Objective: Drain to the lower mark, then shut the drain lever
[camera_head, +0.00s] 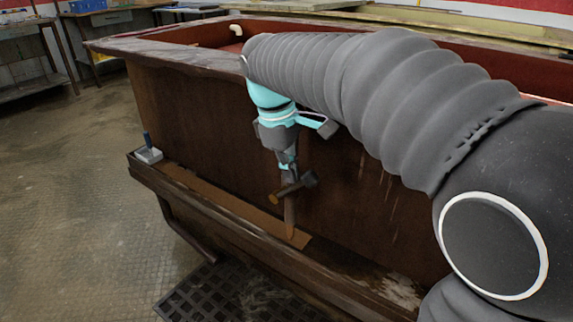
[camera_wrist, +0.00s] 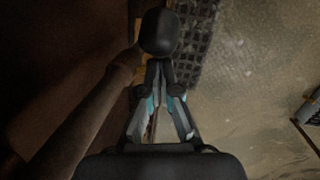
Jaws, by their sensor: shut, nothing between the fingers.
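My gripper (camera_head: 287,168) points down outside the front wall of a large brown tank (camera_head: 190,115), with its fingers shut. A drain lever (camera_head: 292,188) with a dark, thick knob (camera_head: 310,179) is right at the fingertips. In the wrist view, the rounded black knob (camera_wrist: 160,33) lies just beyond my shut fingers (camera_wrist: 160,75); I cannot tell whether they touch it. A brown drain pipe (camera_head: 289,216) hangs below the lever and also shows left of the fingers in the wrist view (camera_wrist: 85,112). The liquid level and the lower mark are not visible.
A ledge or gutter (camera_head: 345,255) runs along the tank's foot, with a small grey block with a blue handle (camera_head: 148,153) at its left end. A black floor grate (camera_head: 205,292) lies below. Open floor (camera_head: 85,190) is at the left; workbenches (camera_head: 95,20) stand behind.

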